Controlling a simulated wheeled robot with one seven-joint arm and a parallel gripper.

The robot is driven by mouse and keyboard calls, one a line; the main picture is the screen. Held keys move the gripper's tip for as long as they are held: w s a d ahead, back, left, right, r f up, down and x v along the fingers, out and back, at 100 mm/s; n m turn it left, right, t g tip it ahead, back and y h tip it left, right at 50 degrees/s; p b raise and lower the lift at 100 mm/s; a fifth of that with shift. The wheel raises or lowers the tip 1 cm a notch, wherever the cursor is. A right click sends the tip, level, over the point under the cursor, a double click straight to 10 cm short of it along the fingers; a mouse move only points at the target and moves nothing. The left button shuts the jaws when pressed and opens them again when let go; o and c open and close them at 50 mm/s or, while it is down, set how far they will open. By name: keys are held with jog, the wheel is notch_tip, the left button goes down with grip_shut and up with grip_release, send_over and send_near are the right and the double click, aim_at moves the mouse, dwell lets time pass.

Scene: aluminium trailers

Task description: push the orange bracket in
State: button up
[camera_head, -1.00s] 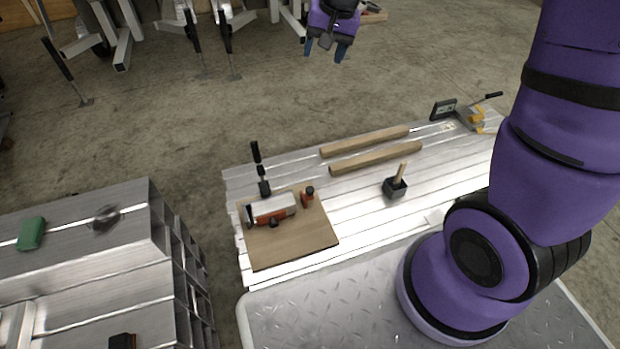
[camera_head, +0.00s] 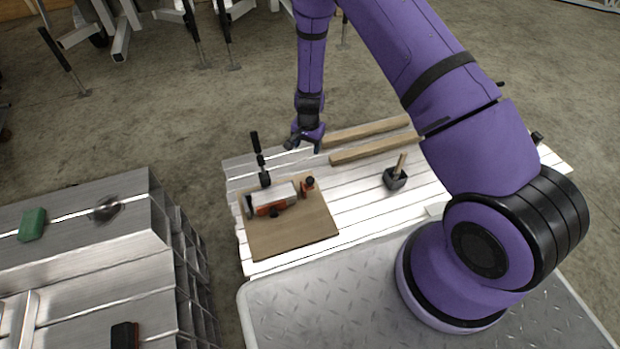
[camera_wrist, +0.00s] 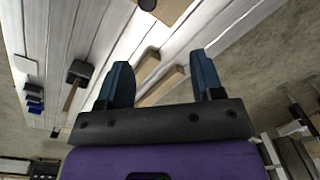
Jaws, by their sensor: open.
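A brown board (camera_head: 285,240) lies on the slatted aluminium bench. On it sits a silver block (camera_head: 272,197) with orange parts (camera_head: 270,209) along its front side. A small orange piece with a dark top (camera_head: 307,186) stands at the board's back right; I cannot tell which orange part is the bracket. My gripper (camera_head: 305,143) is open and empty, above the bench's back edge, behind the board and apart from it. In the wrist view my gripper's two blue fingers (camera_wrist: 165,80) are spread with nothing between them. The orange parts do not show there.
A black-handled clamp (camera_head: 259,162) stands upright behind the board. Two wooden bars (camera_head: 375,153) lie right of my gripper. A black block with a wooden handle (camera_head: 397,178) stands further right. A metal structure with a green block (camera_head: 32,224) is at left.

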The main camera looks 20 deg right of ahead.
send_near(310, 179)
jog(key=shift+m, duration=0.3)
jog(key=f, duration=0.9)
jog(key=shift+a+f, duration=0.15)
jog(key=shift+a, duration=0.05)
jog(key=shift+c, duration=0.4)
